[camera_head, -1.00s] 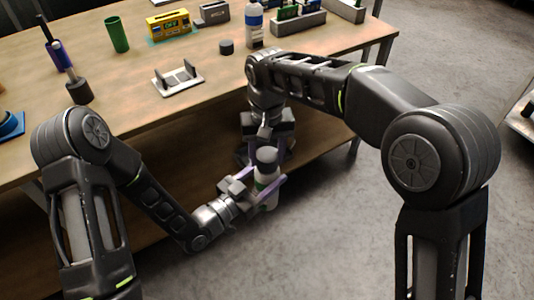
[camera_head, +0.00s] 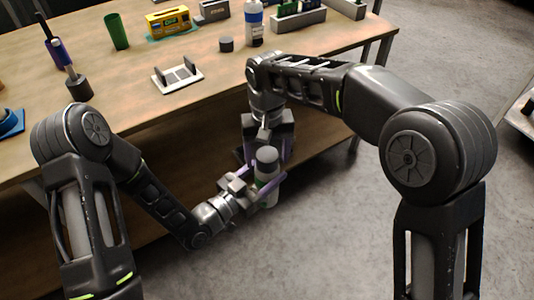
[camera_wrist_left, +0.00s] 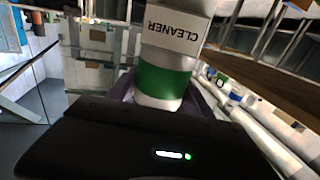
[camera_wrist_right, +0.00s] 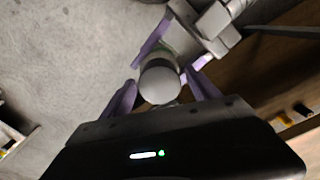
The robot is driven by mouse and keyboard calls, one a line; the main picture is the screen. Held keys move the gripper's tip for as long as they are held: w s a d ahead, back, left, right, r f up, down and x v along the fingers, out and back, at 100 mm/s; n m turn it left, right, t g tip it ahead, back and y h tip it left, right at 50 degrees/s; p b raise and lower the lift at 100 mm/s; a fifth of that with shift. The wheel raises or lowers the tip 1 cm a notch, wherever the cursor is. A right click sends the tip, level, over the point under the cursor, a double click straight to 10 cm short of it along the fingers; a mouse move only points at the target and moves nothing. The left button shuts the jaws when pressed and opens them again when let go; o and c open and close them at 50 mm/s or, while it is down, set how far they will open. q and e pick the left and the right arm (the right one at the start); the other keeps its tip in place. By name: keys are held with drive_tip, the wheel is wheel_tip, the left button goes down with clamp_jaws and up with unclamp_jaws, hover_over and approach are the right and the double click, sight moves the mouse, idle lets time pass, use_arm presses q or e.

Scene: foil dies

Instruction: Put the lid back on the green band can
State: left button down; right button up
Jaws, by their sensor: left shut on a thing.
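The green band can (camera_head: 266,174) is white, with a green band (camera_wrist_left: 162,82) and a "CLEANER" label in the left wrist view. It is held off the table, in front of its edge, slightly tilted. My left gripper (camera_head: 262,188) is shut on its body. A grey round lid (camera_head: 267,154) sits at the can's top; it also shows in the right wrist view (camera_wrist_right: 159,80). Whether it is fully seated cannot be told. My right gripper (camera_wrist_right: 160,84) is open, its purple fingers either side of the lid with small gaps.
The wooden table (camera_head: 120,95) lies behind the arms. It bears a grey bracket stand (camera_head: 178,76), a dark puck (camera_head: 226,44), a green cup (camera_head: 117,31), a yellow box (camera_head: 168,21) and a bottle (camera_head: 254,22).

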drive_tip(key=shift+o, duration=0.2)
wheel_tip(320, 180, up, 8)
drive_tip(key=shift+f, duration=0.25)
idle(0.3)
idle(0.4)
